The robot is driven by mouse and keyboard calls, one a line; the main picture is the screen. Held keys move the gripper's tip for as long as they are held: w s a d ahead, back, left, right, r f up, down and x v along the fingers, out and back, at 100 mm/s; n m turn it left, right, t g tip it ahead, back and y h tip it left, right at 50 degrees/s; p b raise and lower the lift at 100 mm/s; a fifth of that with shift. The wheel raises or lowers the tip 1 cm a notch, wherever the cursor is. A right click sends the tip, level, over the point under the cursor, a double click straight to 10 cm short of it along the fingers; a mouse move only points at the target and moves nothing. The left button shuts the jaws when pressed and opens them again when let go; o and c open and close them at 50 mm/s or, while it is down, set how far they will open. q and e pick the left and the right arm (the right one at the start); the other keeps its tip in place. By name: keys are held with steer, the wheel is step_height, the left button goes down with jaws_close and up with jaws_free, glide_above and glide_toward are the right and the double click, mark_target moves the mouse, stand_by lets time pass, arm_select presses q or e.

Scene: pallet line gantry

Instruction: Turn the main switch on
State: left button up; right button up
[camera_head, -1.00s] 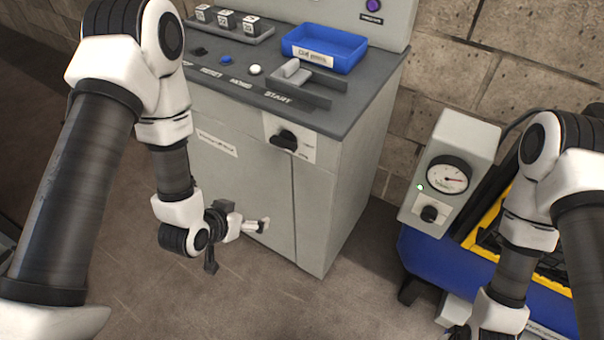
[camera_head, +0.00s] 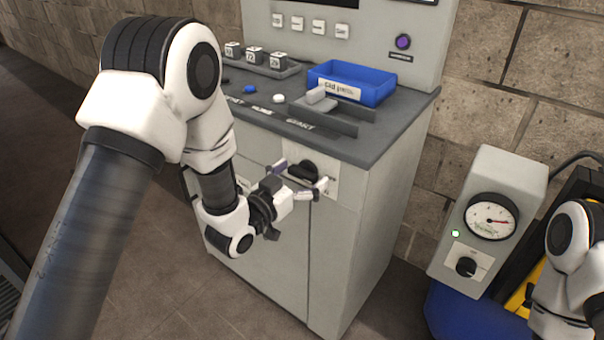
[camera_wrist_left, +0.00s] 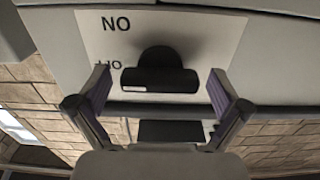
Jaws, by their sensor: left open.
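The main switch is a black rotary knob (camera_head: 303,171) on a white plate on the front of the grey cabinet. In the left wrist view the knob (camera_wrist_left: 158,80) lies crosswise, with a white mark at its left end, and lettering shows on the plate (camera_wrist_left: 205,30). My left gripper (camera_head: 301,177) is open in front of the plate. In the wrist view its two purple-padded fingers stand on either side of the knob, with a gap on both sides. I cannot tell how deep the fingertips reach. My right gripper is out of view.
The cabinet top (camera_head: 395,125) holds a blue tray (camera_head: 352,83), small labelled blocks (camera_head: 253,54) and buttons. A grey box (camera_head: 490,205) with a gauge and its own black knob (camera_head: 466,267) stands at the right. A brick wall (camera_head: 530,80) is behind.

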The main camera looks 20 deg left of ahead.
arm_select(q)
steer(key=c, duration=1.2)
steer(key=shift+o, duration=0.2)
steer(key=shift+m, duration=0.3)
steer(key=m+b, duration=0.2)
steer(key=m, duration=0.2)
steer(key=shift+f, duration=0.1)
steer(key=m+b, duration=0.3)
steer(key=m, duration=0.1)
steer(key=shift+m, duration=0.4)
steer(key=m+b, duration=0.3)
steer(key=m, duration=0.2)
steer(key=shift+f, duration=0.1)
steer(key=shift+m+b, duration=1.15)
steer(key=shift+m, duration=0.55)
